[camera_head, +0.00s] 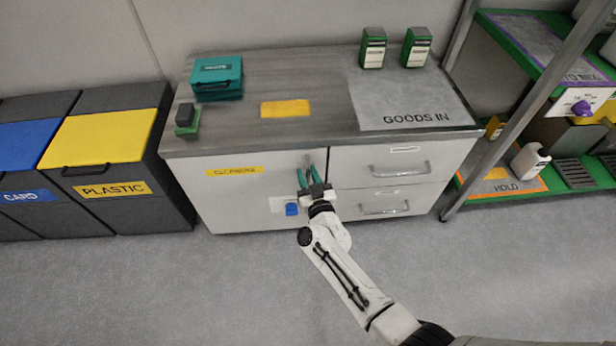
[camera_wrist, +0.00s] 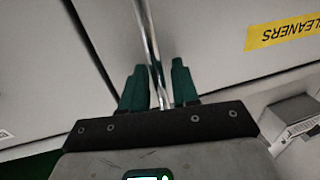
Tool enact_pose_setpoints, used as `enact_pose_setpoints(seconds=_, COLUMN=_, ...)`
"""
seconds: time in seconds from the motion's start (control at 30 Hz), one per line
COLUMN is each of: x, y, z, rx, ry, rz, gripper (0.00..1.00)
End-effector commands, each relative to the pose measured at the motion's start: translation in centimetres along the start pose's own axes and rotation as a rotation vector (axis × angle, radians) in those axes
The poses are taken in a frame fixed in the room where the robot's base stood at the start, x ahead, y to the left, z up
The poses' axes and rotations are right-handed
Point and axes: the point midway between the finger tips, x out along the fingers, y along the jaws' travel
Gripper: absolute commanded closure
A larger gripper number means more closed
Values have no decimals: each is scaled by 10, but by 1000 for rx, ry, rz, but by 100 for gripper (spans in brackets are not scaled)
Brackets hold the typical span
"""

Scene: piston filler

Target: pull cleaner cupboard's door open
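The cleaner cupboard's door (camera_head: 240,195) is the pale left front of the counter unit, with a yellow CLEANERS label (camera_head: 234,171) that also shows in the wrist view (camera_wrist: 285,31). The door looks shut. Its upright metal bar handle (camera_wrist: 147,35) is near the door's right edge. My gripper (camera_head: 308,176) is at this handle. In the wrist view its green fingers (camera_wrist: 160,88) stand on either side of the bar, with small gaps visible beside it. The handle's end is partly hidden behind my gripper.
A plastic bin (camera_head: 100,140) stands at the left, and a green-edged shelf rack (camera_head: 520,187) at the right. Floor in front is clear.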

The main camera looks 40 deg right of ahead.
Motion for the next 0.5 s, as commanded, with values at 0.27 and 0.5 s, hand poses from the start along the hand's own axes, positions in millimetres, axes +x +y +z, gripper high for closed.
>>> enact_pose_setpoints(seconds=0.27, x=0, y=0, z=0, rx=0, ry=0, rz=0, gripper=82)
enact_pose_setpoints(seconds=0.5, x=0, y=0, z=0, rx=0, ry=0, rz=0, gripper=100)
